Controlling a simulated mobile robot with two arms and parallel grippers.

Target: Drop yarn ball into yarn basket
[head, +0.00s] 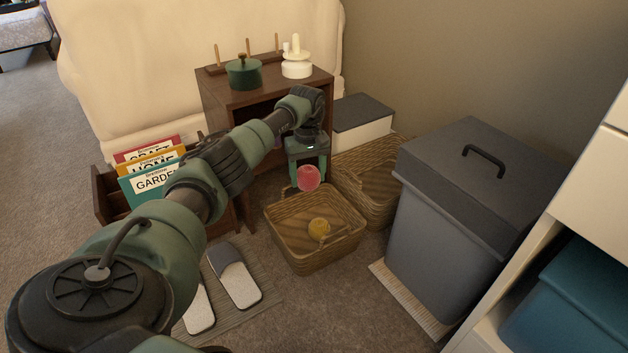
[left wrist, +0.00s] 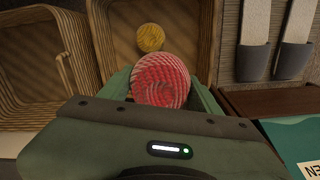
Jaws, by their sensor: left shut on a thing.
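A red yarn ball (head: 308,178) is held between the fingers of my left gripper (head: 307,172). In the left wrist view, the red ball (left wrist: 160,80) sits between the green fingers, with the basket behind it. The woven yarn basket (head: 290,255) stands on the carpet, and the ball is above its back part in the head view. A yellow yarn ball (head: 319,228) lies inside the basket and also shows in the left wrist view (left wrist: 150,38). My right gripper is not in view.
A second wicker basket (head: 379,218) stands behind and right of the yarn basket. A grey lidded bin (head: 440,235) is on the right. A brown side table (head: 220,100) stands behind, with a magazine rack (head: 104,200) at left. Grey slippers (head: 235,278) lie in front left.

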